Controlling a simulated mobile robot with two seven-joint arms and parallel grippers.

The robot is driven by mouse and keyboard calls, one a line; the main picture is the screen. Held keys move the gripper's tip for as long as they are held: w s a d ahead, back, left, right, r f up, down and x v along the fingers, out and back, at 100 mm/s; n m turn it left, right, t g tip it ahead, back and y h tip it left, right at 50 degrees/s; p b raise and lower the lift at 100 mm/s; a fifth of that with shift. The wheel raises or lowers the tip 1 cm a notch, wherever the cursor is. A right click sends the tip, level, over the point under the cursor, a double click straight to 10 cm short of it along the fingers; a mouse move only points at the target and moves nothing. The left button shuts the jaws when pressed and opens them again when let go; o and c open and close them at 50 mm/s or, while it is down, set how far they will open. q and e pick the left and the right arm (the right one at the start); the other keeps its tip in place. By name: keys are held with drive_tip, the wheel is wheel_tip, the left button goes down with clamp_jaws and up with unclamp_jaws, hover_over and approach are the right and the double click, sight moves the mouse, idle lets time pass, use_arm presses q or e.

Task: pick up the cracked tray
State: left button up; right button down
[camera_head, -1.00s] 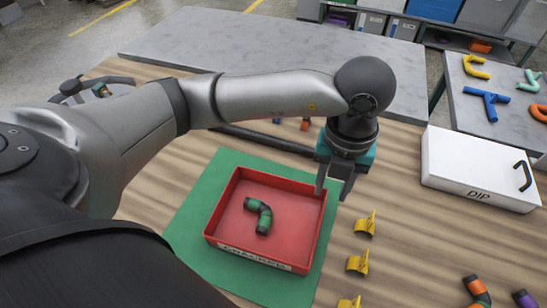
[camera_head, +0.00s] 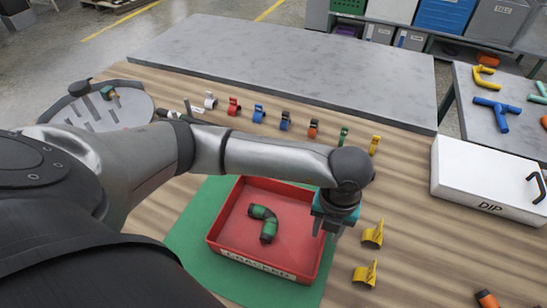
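The red tray (camera_head: 221,224), with a label on its front reading "CRACKED", sits on a green mat (camera_head: 190,226). A bent green hose piece with black ends (camera_head: 268,222) lies inside it. My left gripper (camera_head: 326,231) is low at the tray's right wall, pointing down, with its fingers apart near the rim. One finger appears on the inner side and one on the outer side; I cannot tell whether they touch the wall. My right gripper is not in view.
Yellow clips (camera_head: 372,234) stand right of the tray. A white box marked "DIP" (camera_head: 480,185) is farther right. A row of coloured clips (camera_head: 258,113) stands behind my arm, and a round grey rack (camera_head: 135,110) is at the left. A grey slab (camera_head: 290,65) lies beyond.

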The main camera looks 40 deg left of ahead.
use_arm(q)
drive_tip(key=shift+f, duration=0.8)
drive_tip(key=shift+c, duration=0.2)
clamp_jaws()
idle(0.6)
